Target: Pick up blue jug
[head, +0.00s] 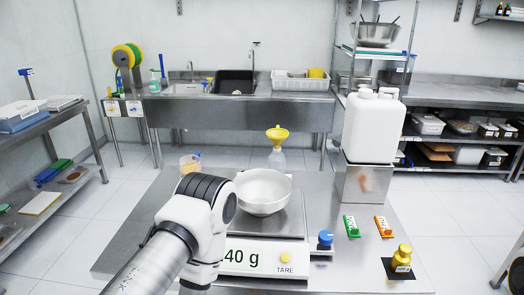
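No wholly blue jug shows clearly. A small see-through container with amber contents and a blue part (190,162) stands on the steel table (130,245), behind my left arm and partly hidden by it. I cannot tell if it is the blue jug. My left arm comes in from the lower left and bends in front of the white bowl. Its gripper is out of view, below the picture or behind the arm. My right gripper is not identifiable in view.
A white bowl (263,192) sits on a scale (262,258) reading 40 g. A large white canister (373,125) rests on a steel box (362,185).

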